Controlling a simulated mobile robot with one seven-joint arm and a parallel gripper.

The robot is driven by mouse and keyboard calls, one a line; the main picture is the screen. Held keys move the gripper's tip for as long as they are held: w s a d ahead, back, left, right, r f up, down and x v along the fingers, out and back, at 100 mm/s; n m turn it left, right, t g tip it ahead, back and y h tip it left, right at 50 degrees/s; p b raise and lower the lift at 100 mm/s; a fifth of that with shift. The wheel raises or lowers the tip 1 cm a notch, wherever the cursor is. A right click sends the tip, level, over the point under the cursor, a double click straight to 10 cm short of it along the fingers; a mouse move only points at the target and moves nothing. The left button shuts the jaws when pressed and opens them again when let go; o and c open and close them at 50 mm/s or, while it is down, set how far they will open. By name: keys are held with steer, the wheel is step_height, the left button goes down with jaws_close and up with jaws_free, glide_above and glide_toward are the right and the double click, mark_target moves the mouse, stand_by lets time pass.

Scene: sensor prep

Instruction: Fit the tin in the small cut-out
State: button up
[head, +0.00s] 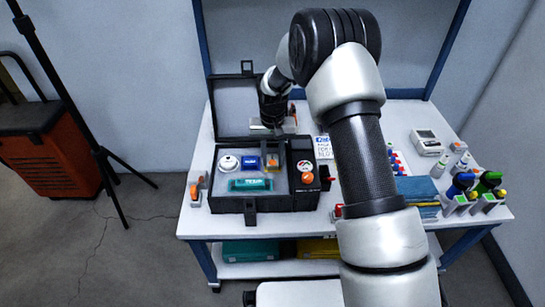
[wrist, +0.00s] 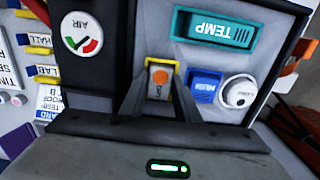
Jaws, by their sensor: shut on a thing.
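The tin also shows small in the head view (head: 271,161), at the back right of the case's insert, beside the blue block (head: 250,162). The small cut-out is hidden under or around the tin. I cannot tell whether the tin is seated or just above it.
The insert also holds a white round sensor (head: 228,163) and a teal TEMP block (head: 250,185). The AIR gauge (head: 304,165) and an orange round item (head: 307,178) are at the case's right. The open lid (head: 236,105) stands behind. Bottles (head: 461,185) stand far right.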

steer(key=shift+f, duration=0.1)
steer(key=o, duration=1.1)
steer(key=shift+o, duration=0.2)
steer(key=shift+o, duration=0.9)
steer(key=shift+d, duration=0.1)
steer(key=shift+r+p, duration=2.2)
steer(key=shift+r, duration=1.3)
